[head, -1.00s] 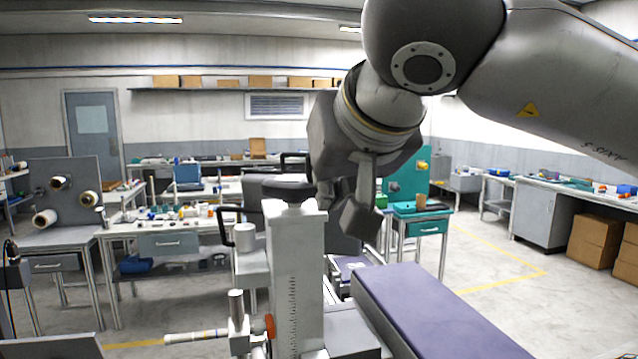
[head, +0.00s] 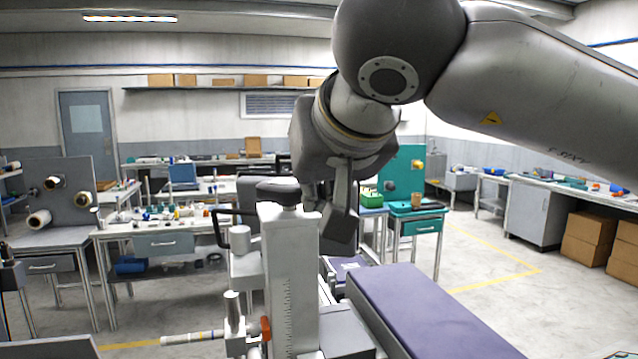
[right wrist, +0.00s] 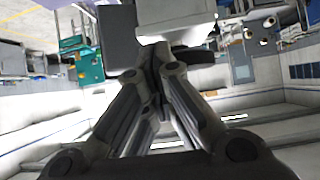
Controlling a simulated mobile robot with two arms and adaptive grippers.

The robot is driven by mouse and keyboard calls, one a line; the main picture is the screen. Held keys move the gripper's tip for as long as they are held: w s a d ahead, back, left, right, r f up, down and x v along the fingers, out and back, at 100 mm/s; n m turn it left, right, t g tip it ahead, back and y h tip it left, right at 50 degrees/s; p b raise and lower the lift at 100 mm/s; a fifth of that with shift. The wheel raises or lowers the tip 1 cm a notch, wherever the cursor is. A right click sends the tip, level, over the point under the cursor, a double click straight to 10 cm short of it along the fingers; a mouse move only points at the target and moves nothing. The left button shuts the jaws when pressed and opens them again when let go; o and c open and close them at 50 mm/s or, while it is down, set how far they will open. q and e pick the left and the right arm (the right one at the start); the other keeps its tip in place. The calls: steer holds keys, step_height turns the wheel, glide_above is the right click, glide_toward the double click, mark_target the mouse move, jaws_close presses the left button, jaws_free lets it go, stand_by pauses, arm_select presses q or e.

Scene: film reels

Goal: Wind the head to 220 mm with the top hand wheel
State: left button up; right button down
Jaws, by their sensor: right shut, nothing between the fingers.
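The pale grey upright column (head: 290,265) with a ruled scale down its front stands in the middle of the head view. The figures on the scale are too small to read. The dark top hand wheel (head: 280,188) sits on it and shows partly in the right wrist view (right wrist: 194,56). My right gripper (head: 328,222) is shut and empty, just right of the wheel and column top; its fingers meet in the right wrist view (right wrist: 150,60). I cannot tell whether it touches the wheel. My left gripper is not in view.
A long purple-topped bed (head: 430,310) runs to the right of the column. A rod with a white handle (head: 192,337) and an orange-red knob (head: 265,328) stand low at the left. A black loop handle (head: 222,228) is behind. Benches stand further back.

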mark_target(286, 193)
steer(key=shift+s+a, duration=0.15)
steer(key=shift+a, duration=0.45)
steer(key=shift+s+a+p, duration=0.1)
steer(key=shift+a+p, duration=0.2)
steer(key=shift+a, duration=0.35)
steer(key=shift+f, duration=0.1)
steer(key=shift+a+p, duration=0.25)
steer(key=shift+p, duration=0.05)
